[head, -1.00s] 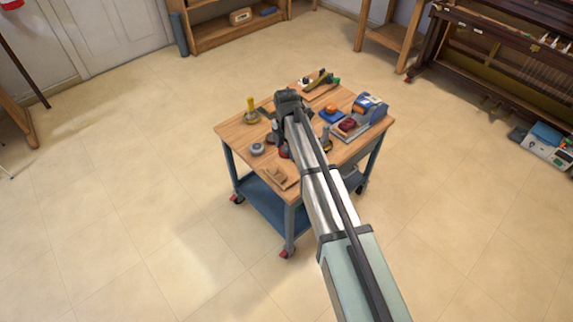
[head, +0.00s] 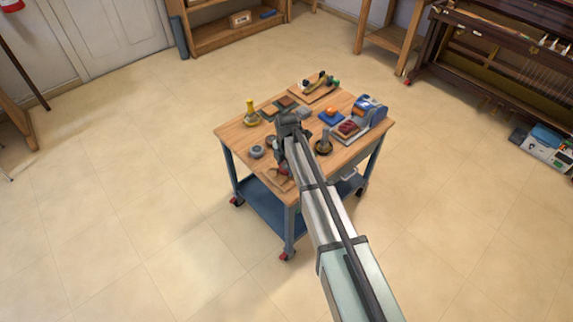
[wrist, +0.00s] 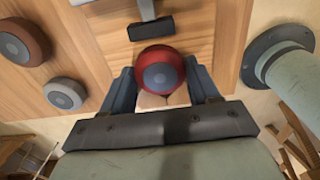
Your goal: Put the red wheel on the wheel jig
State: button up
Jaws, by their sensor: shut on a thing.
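The red wheel (wrist: 159,62) has a grey hub and sits between the two dark fingers of my gripper (wrist: 161,80) in the wrist view. My gripper is shut on it. In the head view the red wheel (head: 283,171) shows as a small dark red patch below my gripper (head: 284,162), above the front part of the table. A light wooden board (head: 278,183) lies there at the front corner. Pale wood pieces (wrist: 163,100) show just below the wheel in the wrist view; they may belong to the wheel jig. I cannot tell whether the wheel touches them.
A grey wheel (wrist: 65,95) and a brown-red wheel (wrist: 24,42) lie to the left on the wooden table (head: 235,132). A yellow bottle-like thing (head: 251,115), a grey post on a dark base (head: 324,145) and a blue machine (head: 368,108) also stand there.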

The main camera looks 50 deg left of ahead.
aim_at(287, 166)
jog(key=shift+f, duration=0.1)
jog(key=o, duration=1.1)
jog(key=shift+o, duration=0.2)
notch_tip(287, 166, up, 12)
jog(key=shift+w, duration=0.1)
